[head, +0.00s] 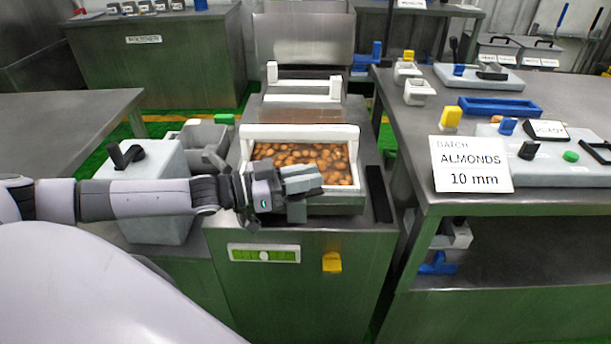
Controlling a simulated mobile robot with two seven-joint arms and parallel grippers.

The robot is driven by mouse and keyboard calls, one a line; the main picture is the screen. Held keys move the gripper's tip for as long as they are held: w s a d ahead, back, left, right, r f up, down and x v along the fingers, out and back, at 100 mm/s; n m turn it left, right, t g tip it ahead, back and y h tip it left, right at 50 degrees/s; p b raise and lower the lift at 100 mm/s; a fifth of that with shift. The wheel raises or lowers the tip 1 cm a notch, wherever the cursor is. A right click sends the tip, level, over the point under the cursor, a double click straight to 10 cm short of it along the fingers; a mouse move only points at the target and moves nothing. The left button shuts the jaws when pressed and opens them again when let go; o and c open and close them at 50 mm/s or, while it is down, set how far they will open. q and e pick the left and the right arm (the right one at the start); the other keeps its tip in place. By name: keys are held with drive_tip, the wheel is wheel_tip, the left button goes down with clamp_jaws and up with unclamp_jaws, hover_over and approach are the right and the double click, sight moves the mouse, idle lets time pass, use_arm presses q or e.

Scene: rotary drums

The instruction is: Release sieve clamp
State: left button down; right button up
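The sieve (357,146) is a white-framed tray of brown almonds set in the top of a steel machine (310,290). My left gripper (308,183) reaches in from the left and lies over the tray's front left part, hiding its front left corner. Its fingers point right; whether they are apart or closed on something cannot be made out. I cannot identify the clamp with certainty; part of the tray's front edge is behind the gripper. My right gripper is not in view.
A grey box with a black knob (126,155) stands left of the machine. A table on the right holds an "ALMONDS 10 mm" sign (471,164), a blue tray (500,107) and a panel with controls. A yellow tab (332,262) is on the machine's front.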

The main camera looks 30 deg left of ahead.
use_arm(q)
drive_tip(key=shift+r+m+g+h, duration=0.1)
drive_tip(key=shift+m+g+h, duration=0.2)
drive_tip(key=shift+h, duration=0.1)
drive_tip(key=shift+m+g+h, duration=0.3)
drive_tip(key=shift+g, duration=0.1)
drive_tip(key=shift+s+d+r+m+g+h+p, duration=0.1)
drive_tip(key=shift+m+g+h+p, duration=0.05)
drive_tip(key=shift+m+g+h, duration=0.3)
drive_tip(key=shift+d+m+g+h+p, duration=0.1)
drive_tip(key=shift+m+g+h+p, duration=0.05)
drive_tip(key=shift+m+g+h, duration=0.25)
drive_tip(key=shift+s+m+g+h, duration=0.1)
drive_tip(key=shift+m+g+h, duration=0.2)
drive_tip(key=shift+g, duration=0.35)
drive_tip(key=c, duration=1.1)
unclamp_jaws()
drive_tip(key=shift+s+a+f, duration=0.1)
drive_tip(key=shift+f, duration=0.1)
